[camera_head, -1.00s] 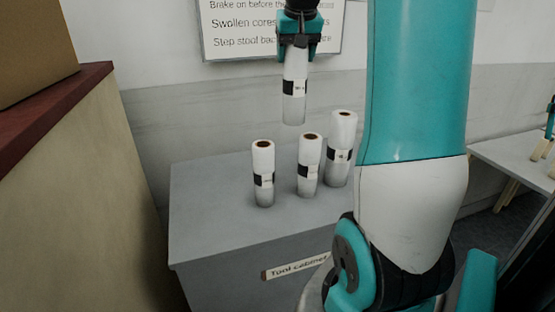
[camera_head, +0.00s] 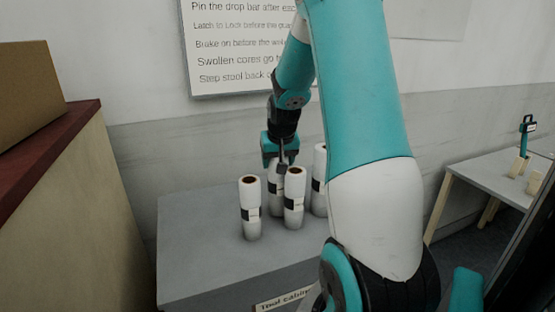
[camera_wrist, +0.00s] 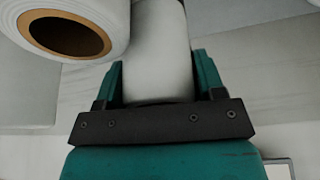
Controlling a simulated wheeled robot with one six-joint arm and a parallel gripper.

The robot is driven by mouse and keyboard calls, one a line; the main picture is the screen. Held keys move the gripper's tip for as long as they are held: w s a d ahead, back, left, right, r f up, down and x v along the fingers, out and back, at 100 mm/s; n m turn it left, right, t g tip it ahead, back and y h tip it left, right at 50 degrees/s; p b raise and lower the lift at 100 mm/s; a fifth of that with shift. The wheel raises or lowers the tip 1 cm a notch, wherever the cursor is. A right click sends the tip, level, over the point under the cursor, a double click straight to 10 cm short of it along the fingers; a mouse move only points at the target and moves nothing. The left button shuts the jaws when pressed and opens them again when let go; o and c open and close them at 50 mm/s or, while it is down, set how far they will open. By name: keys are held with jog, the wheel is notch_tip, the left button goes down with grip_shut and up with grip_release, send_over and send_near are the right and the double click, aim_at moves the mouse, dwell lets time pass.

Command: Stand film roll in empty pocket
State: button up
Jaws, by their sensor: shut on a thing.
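My gripper (camera_head: 279,160) is shut on a white film roll (camera_head: 274,202) with a dark band and holds it upright. The held roll is low over the grey cabinet top (camera_head: 190,250), behind two standing rolls; its lower end is hidden, so I cannot tell whether it touches the top. In the wrist view, the held roll (camera_wrist: 157,45) sits between both fingers of my gripper (camera_wrist: 160,75). Three other rolls stand upright: a left roll (camera_head: 250,215), a middle roll (camera_head: 294,205) and a right roll (camera_head: 319,180). I see no pocket.
In the wrist view, a roll end with a brown core (camera_wrist: 65,35) is close beside the held roll. A brown box (camera_head: 30,85) on a red-topped counter (camera_head: 50,145) is at left. A small table (camera_head: 480,180) stands at right. The cabinet's left side is clear.

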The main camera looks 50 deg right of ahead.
jog(key=shift+f, duration=0.3)
jog(key=shift+f, duration=0.15)
jog(key=o, duration=1.6)
